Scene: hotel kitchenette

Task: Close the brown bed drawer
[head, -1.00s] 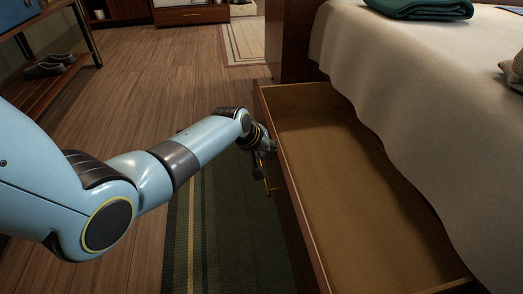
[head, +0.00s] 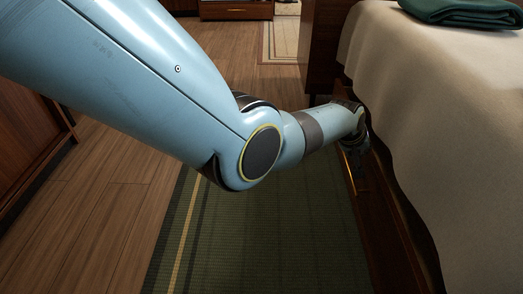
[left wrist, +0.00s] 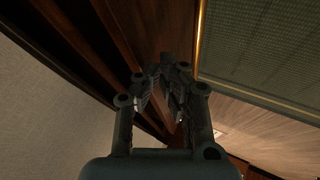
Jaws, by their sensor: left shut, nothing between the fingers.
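The brown bed drawer (head: 385,235) is at the right in the head view, under the bed's edge. Its wooden front shows as a narrow strip, and its interior is no longer visible. A thin dark gap shows along its top beside the sheet. A brass-coloured handle (head: 362,180) shows on the front. My left gripper (head: 353,152) is at the far part of the drawer front, partly hidden by its own wrist. In the left wrist view, its shut, empty fingers (left wrist: 168,78) are close to brown wood (left wrist: 150,30); contact is unclear. My right gripper is not in view.
The bed's pale cover (head: 410,110) hangs along the right, with a folded green blanket (head: 460,12) on top. A brown wooden cabinet (head: 318,50) stands beyond the drawer. A green striped rug (head: 280,235) lies clear in front of the drawer.

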